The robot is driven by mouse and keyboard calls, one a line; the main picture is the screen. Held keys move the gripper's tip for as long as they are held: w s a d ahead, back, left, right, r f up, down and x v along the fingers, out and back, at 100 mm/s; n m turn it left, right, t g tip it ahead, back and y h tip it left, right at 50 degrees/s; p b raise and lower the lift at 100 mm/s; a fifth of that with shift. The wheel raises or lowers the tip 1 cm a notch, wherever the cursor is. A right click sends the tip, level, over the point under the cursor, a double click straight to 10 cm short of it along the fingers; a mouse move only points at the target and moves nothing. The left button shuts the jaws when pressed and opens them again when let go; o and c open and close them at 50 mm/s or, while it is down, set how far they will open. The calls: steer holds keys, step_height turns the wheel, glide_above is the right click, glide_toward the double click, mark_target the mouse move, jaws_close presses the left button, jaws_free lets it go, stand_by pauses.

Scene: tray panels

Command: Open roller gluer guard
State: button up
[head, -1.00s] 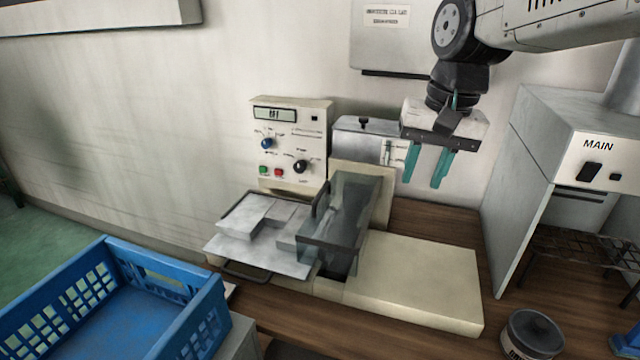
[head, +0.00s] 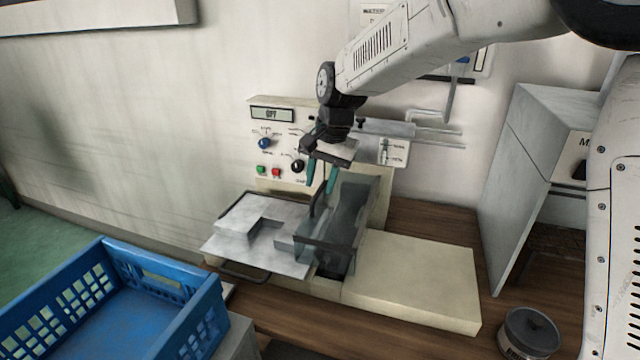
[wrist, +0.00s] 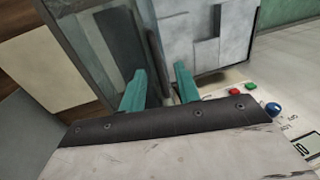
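The roller gluer's guard (head: 347,222) is a clear, smoky box over the rollers in the middle of the cream machine, and it looks closed. A dark bar handle (head: 320,196) stands on its left side. My gripper (head: 320,185) is above the guard's upper left part, pointing down with its teal fingers apart. In the wrist view, the dark handle (wrist: 155,60) runs close to the space between the teal fingers (wrist: 161,88). The guard's clear panel (wrist: 100,50) lies left of it. I cannot tell whether a finger touches the handle.
A metal tray (head: 250,235) with grey panels sits left of the guard. The control panel (head: 280,140) with knobs and buttons stands behind. A blue crate (head: 165,265) is at the front left, a dark lidded pot (head: 530,330) at the front right.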

steer(key=shift+a+f, duration=0.1)
steer(key=shift+f, duration=0.65)
jaws_close()
steer(key=shift+r, duration=0.1)
